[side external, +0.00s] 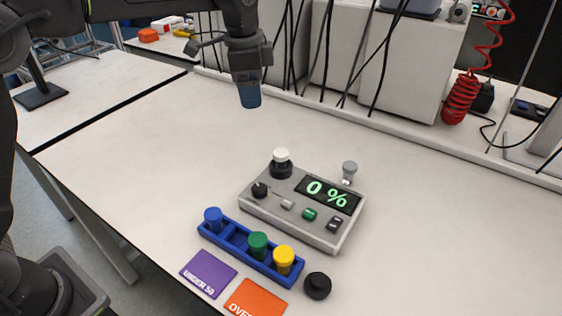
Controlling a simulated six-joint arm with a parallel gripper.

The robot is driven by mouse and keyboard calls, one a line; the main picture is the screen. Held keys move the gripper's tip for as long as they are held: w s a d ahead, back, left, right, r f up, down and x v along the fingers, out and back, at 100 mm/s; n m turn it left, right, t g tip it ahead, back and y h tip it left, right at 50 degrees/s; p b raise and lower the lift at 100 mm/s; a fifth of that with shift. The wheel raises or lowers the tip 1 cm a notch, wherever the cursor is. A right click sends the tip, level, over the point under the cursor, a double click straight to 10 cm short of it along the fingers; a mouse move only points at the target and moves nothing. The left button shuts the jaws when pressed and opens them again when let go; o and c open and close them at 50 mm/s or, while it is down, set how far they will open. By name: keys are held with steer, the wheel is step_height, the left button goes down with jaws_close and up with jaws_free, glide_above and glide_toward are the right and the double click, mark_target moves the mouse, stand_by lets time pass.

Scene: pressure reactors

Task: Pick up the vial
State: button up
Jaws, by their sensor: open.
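My gripper (249,94) hangs in the air over the back of the bench, up and left of the control box. It points down, and a blue part shows at its tip. It is open, though the gap between its fingers cannot be made out from this side. A blue rack (236,245) stands in front of the box. It holds a blue-capped vial (213,219) at its left end, and a green-capped vial (258,244) and a yellow-capped vial (284,259) toward its right end. A slot between the blue and green caps looks empty. My gripper is well apart from them all.
The grey control box (325,238) reads "0 %" and bears a white-topped black knob (281,160). A grey-capped piece (349,170) stands behind it. A black round piece (317,286), a purple card (208,272) and an orange card (256,299) lie in front. The bench's left is clear.

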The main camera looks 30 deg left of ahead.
steer(key=m+g, duration=0.1)
steer(key=m, duration=0.1)
glide_above(281, 152)
step_height(281, 152, down, 5)
steer(key=shift+m, duration=0.3)
step_height(281, 152, down, 15)
steer(key=shift+r, duration=0.1)
steer(key=c, duration=1.1)
steer(key=shift+r, duration=0.1)
